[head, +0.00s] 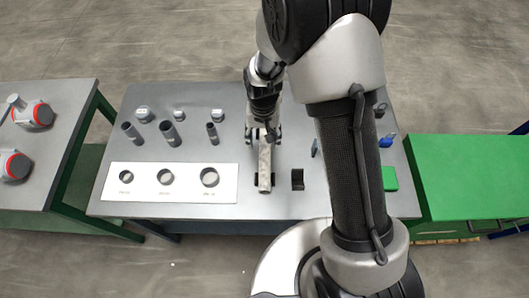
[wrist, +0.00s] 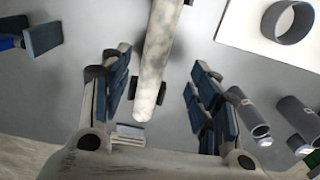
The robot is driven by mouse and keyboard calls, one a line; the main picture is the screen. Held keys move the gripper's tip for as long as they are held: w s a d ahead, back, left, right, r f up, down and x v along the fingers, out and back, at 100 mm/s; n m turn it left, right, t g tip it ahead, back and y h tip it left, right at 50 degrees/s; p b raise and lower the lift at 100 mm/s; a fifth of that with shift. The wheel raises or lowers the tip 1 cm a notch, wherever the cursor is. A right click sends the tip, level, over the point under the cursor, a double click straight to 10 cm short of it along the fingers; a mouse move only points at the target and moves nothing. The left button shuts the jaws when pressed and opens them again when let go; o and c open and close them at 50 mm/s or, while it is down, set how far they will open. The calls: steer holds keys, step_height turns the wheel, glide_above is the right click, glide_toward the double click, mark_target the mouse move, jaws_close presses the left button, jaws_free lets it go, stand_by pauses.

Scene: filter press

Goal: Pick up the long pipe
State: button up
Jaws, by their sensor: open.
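The long pipe (head: 265,165), pale grey and mottled, lies on the grey table right of the white panel, pointing toward the front edge. Small dark support blocks show at its near end. In the wrist view the pipe (wrist: 155,65) runs from the top edge to mid-picture. My gripper (head: 264,135) is over the pipe's far part, pointing down. In the wrist view my gripper (wrist: 160,78) is open, with blue-padded fingers on either side of the pipe and visible gaps on both sides. The pipe's far end is hidden by my gripper.
A black holder (head: 297,180) is just right of the pipe. A green block (head: 390,178) and blue item (head: 386,141) are farther right, beyond my arm.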

mark_target(265, 150)
steer(key=f, duration=0.2)
steer(key=f+b, duration=0.1)
steer(key=f, duration=0.5)
steer(key=shift+d+f+b, duration=0.1)
steer(key=shift+d+b, duration=0.15)
steer(key=shift+b, duration=0.1)
steer(key=shift+c, duration=0.3)
steer(key=c, duration=1.2)
steer(key=shift+o, duration=0.2)
